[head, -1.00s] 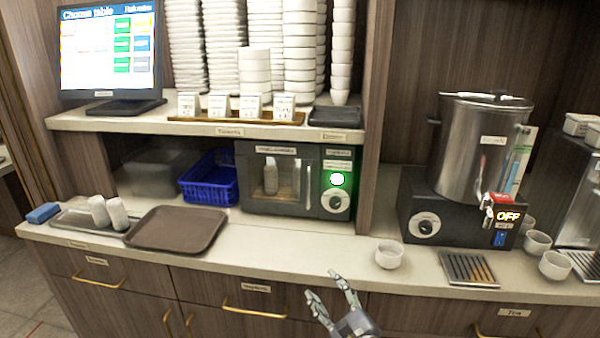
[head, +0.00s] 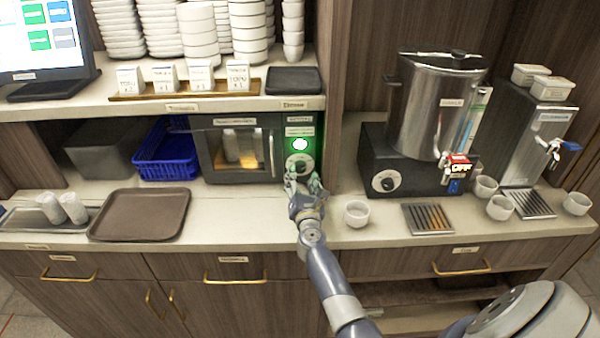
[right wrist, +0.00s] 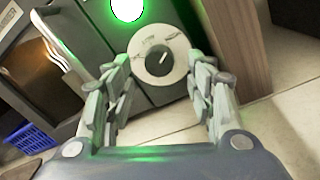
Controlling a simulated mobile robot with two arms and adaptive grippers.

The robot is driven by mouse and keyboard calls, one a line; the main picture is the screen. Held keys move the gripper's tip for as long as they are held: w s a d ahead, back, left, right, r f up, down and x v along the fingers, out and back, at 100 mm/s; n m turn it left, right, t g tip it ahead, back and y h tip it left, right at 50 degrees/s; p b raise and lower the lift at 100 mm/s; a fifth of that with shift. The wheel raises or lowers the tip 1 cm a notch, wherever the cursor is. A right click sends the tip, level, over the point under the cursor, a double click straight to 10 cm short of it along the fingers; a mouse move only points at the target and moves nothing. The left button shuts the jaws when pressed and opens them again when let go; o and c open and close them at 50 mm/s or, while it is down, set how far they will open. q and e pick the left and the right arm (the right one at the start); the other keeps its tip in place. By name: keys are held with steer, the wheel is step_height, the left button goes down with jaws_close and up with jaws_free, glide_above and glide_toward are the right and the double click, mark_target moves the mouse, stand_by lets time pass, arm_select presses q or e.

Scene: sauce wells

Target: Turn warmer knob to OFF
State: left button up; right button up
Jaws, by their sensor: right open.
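The warmer (head: 236,150) is a dark box with a glass door on the counter under the shelf. Its knob (head: 299,167) is a pale round dial with a dark centre, below a lit green lamp (head: 300,144). In the right wrist view the knob (right wrist: 150,68) sits between the fingertips, with its white pointer mark tilted up and right. My right gripper (head: 304,184) is open and empty, just in front of the knob. In the right wrist view its fingers (right wrist: 160,75) stand on either side of the dial; contact cannot be told. My left gripper is not in view.
A wooden post (head: 337,90) stands right of the warmer. A small white cup (head: 357,214) stands on the counter right of my arm. An urn (head: 437,105) on a base with another dial stands further right. A brown tray (head: 140,215) and blue basket (head: 165,152) are left.

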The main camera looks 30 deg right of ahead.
mark_target(300, 170)
steer(key=shift+x, duration=1.7)
steer(key=c, duration=1.1)
